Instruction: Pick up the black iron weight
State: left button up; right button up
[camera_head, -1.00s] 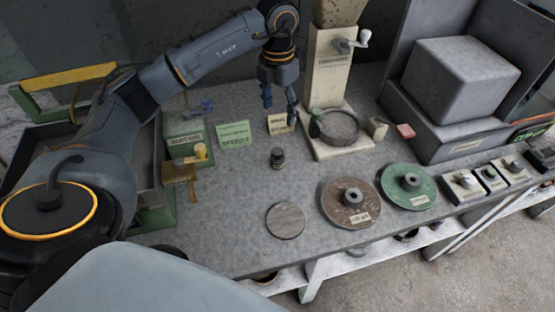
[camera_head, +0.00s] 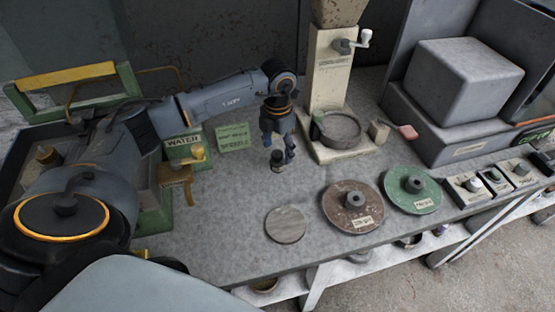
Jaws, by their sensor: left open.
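The black iron weight (camera_head: 278,164) is a small dark cylinder with a narrower top, upright on the grey workbench (camera_head: 235,228). My left gripper (camera_head: 278,152) points down right above it, with its open fingers close around or just over the weight's top. Whether the fingers touch it cannot be told at this size. The gripper hides part of the weight's top. My right gripper is not in view.
A beige stand (camera_head: 326,85) with a crank and round basin is just right of my gripper. A grey disc (camera_head: 285,225), brown disc (camera_head: 352,206) and green disc (camera_head: 411,188) lie in front. A green label card (camera_head: 232,138) is at left. Bare bench lies left of the grey disc.

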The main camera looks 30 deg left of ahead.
aim_at(278, 153)
pick_arm(q)
notch_tip(278, 153, down, 4)
jog(key=shift+s+f+p, duration=0.15)
jog(key=shift+f+p, duration=0.05)
jog(key=shift+p, duration=0.4)
jog(key=shift+c, duration=0.4)
jog(key=shift+r, duration=0.1)
grip_shut()
